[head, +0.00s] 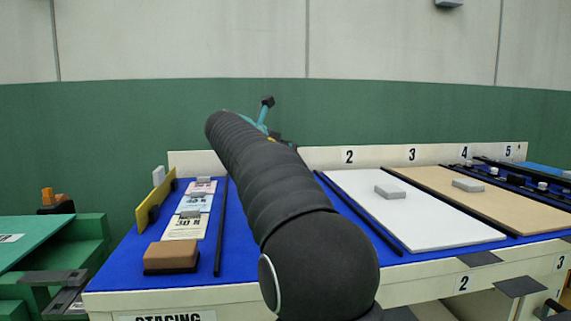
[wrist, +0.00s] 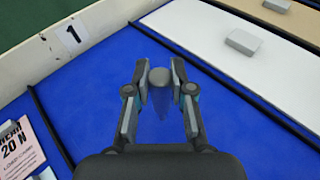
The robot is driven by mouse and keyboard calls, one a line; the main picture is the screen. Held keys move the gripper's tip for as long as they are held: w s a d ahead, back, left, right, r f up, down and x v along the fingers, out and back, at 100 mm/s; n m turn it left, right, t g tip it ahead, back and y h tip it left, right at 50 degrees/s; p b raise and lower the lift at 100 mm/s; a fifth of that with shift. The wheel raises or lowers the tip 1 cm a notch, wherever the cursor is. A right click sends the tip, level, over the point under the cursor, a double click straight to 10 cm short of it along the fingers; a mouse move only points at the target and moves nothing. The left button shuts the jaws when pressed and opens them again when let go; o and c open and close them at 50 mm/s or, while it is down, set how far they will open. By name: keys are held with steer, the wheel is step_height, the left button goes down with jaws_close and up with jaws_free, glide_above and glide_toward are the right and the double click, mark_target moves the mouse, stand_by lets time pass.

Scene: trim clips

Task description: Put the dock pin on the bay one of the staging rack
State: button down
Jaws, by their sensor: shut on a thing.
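In the wrist view my gripper (wrist: 159,88) is shut on the dock pin (wrist: 159,76), whose rounded grey end shows between the fingertips. A dark streak lies below it between the fingers; I cannot tell if it is shaft or shadow. The gripper is over the bare blue floor of bay one (wrist: 100,94) of the staging rack, between two black divider bars. The label 1 (wrist: 71,35) is on the pale back wall, up and left of the gripper. I cannot tell the pin's height above the floor. In the head view my arm hides the pin and most of bay one.
Bay two holds a white board (head: 410,215) with a grey block on it. Bay three holds a tan board (head: 480,200). Left of bay one are printed cards (head: 187,224), a brown block (head: 171,257) and a yellow piece (head: 152,202). Bay one's visible floor is clear.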

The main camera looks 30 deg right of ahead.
steer(key=shift+f+b, duration=0.75)
steer(key=shift+f, duration=1.2)
steer(key=shift+f, duration=0.1)
steer(key=shift+f, duration=0.15)
steer(key=c, duration=1)
jaws_free()
steer(key=shift+r, duration=0.3)
steer(key=p+v, duration=0.1)
steer(key=v, duration=1.1)
